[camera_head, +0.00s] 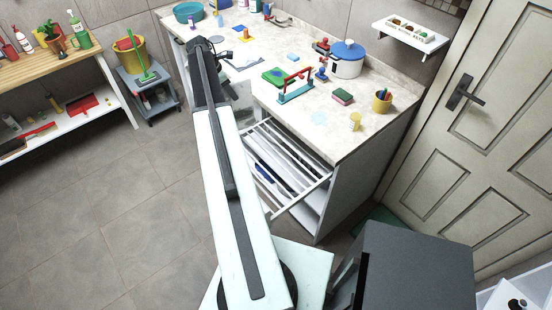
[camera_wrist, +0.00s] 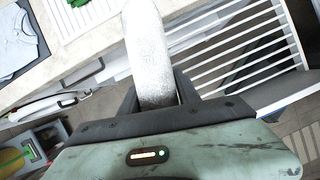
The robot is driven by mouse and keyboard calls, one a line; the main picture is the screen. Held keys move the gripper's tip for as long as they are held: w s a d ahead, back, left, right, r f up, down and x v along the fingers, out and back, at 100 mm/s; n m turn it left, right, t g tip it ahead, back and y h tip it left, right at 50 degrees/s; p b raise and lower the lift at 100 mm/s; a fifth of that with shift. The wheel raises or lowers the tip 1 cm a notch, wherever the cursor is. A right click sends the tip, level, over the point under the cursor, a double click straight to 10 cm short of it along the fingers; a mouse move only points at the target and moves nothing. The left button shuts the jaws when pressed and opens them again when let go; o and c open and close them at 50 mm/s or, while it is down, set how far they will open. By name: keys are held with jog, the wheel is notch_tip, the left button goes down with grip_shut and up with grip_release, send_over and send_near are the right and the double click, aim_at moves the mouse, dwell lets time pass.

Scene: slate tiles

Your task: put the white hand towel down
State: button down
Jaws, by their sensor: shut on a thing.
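The white hand towel (camera_wrist: 148,45) shows in the wrist view as a pale, speckled, narrow strip standing out between the fingers. My gripper (camera_wrist: 158,88) is shut on it. In the wrist view, the counter lies at upper left and white slats at right, beyond the towel. In the head view my arm hides most of the gripper, near the counter's front left edge. I cannot tell whether the towel touches anything.
The pale counter (camera_head: 362,122) holds a white pot with a blue lid (camera_head: 347,58), a sponge (camera_head: 342,96), a yellow cup (camera_head: 382,100) and a red and teal rack (camera_head: 296,88). A white slatted rack (camera_head: 290,160) is pulled out below it. Floor is free at left.

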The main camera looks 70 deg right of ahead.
jog(key=s+a+r+m+p, duration=0.1)
jog(key=s+a+r+p, duration=0.1)
jog(key=s+a, duration=0.35)
jog(key=s+a+r+p, duration=0.2)
jog(key=s, duration=0.6)
jog(key=s+a+r+m+p, duration=0.1)
jog(key=s+a+r+p, duration=0.1)
jog(key=s+a, duration=0.35)
jog(key=w+a+b+x, duration=0.1)
jog(key=b+x, duration=0.9)
jog(key=shift+w+f+y+b, duration=0.3)
jog(key=shift+f, duration=0.15)
jog(key=c, duration=0.9)
grip_release()
jog(key=shift+o, duration=0.2)
jog(key=shift+r, duration=0.1)
